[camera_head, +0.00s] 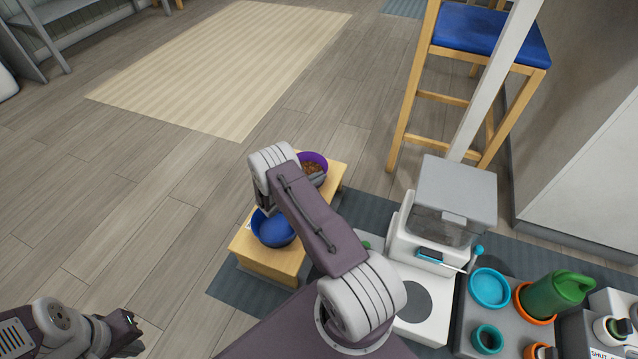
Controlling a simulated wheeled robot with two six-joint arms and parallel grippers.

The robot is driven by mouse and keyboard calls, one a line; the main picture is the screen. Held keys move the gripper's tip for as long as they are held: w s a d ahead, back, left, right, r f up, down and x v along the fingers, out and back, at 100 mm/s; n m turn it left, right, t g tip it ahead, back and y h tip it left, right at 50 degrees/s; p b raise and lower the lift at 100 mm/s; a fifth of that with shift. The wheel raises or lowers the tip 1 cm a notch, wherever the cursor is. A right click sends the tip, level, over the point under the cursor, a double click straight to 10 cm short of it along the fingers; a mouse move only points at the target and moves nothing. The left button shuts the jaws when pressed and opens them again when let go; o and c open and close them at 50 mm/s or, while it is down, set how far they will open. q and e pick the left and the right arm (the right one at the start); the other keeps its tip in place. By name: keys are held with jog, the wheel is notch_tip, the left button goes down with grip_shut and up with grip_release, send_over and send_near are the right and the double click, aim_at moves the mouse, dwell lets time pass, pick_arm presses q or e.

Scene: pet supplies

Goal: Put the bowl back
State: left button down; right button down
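A blue bowl (274,232) sits at the near end of a low wooden stand (268,267). A purple bowl (316,160) with brown food in it is at the stand's far end, partly hidden by my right arm. My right arm reaches over the stand, and my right gripper (265,207) points down at the far-left rim of the blue bowl. Its fingers are mostly hidden, so I cannot tell whether they hold the rim. My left gripper (131,335) is low at the left, above the floor and away from the stand; its finger opening is unclear.
A white feeder machine (420,235) with a grey lid stands right of the stand. Further right, a grey unit holds a teal bowl (489,288) and a green jug (553,297). A blue-seated stool (487,35) stands behind. The floor left of the stand is clear.

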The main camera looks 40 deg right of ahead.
jog(key=shift+r, duration=0.1)
jog(key=c, duration=2)
grip_release()
jog(key=shift+f, duration=0.2)
jog(key=o, duration=0.4)
